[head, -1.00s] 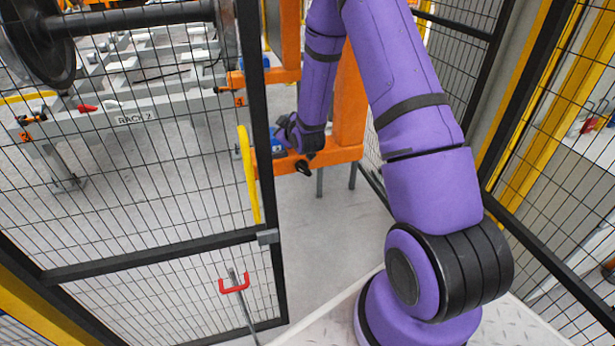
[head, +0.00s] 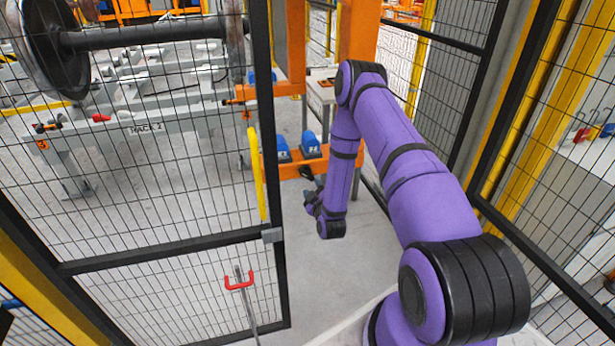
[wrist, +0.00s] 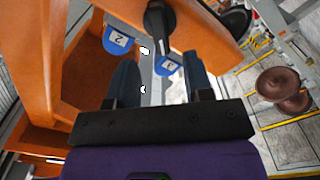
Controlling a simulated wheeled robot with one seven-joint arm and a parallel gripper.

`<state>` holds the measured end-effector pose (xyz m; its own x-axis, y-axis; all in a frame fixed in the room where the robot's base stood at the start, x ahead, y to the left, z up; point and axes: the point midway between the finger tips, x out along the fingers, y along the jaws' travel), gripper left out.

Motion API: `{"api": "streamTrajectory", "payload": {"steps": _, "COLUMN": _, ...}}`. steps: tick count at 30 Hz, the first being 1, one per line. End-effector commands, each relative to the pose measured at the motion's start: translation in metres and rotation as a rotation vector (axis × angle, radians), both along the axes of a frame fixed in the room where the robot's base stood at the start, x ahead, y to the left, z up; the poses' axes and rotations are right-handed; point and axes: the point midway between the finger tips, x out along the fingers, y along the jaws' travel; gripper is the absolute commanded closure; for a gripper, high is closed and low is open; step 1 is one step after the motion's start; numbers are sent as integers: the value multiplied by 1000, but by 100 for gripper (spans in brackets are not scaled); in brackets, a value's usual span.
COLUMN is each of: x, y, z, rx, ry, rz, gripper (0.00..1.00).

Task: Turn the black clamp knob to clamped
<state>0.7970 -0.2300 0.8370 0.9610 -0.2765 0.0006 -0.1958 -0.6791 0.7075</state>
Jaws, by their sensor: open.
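The black clamp knob (wrist: 158,28) shows in the wrist view at the top middle, against the orange beam (wrist: 205,25). Its handle points down the picture, toward the gap between my fingers. My gripper (wrist: 160,72) is open, one dark finger on each side, with nothing between them; the knob lies ahead of the fingertips and apart from them. In the head view my gripper (head: 311,203) hangs low in front of the orange beam (head: 291,167). The knob is too small there to make out surely.
Blue blocks labelled 2 (wrist: 117,40) and 3 (wrist: 167,65) sit by the beam. An orange post (wrist: 50,50) stands at left in the wrist view. In the head view, a black mesh gate (head: 160,170) with a yellow handle (head: 256,175) stands left of my arm, and mesh fencing right.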

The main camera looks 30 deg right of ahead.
Motion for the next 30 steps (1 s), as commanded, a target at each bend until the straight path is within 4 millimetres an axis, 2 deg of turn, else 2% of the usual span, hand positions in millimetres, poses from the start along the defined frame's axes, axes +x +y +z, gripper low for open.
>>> {"api": "streamTrajectory", "payload": {"steps": 9, "x": 54, "y": -16, "z": 1, "rx": 0, "ry": -4, "rz": -1, "gripper": 53}}
{"api": "streamTrajectory", "payload": {"steps": 15, "x": 78, "y": -23, "z": 1, "rx": 0, "ry": -2, "rz": -1, "gripper": 53}}
{"api": "streamTrajectory", "payload": {"steps": 21, "x": 87, "y": -26, "z": 1, "rx": 1, "ry": 0, "rz": 0, "gripper": 53}}
{"api": "streamTrajectory", "payload": {"steps": 28, "x": 87, "y": -26, "z": 1, "rx": 1, "ry": 0, "rz": 0, "gripper": 53}}
{"api": "streamTrajectory", "payload": {"steps": 29, "x": 87, "y": -26, "z": 1, "rx": 1, "ry": 0, "rz": 0, "gripper": 55}}
{"api": "streamTrajectory", "payload": {"steps": 30, "x": 87, "y": -26, "z": 1, "rx": 1, "ry": 0, "rz": 0, "gripper": 65}}
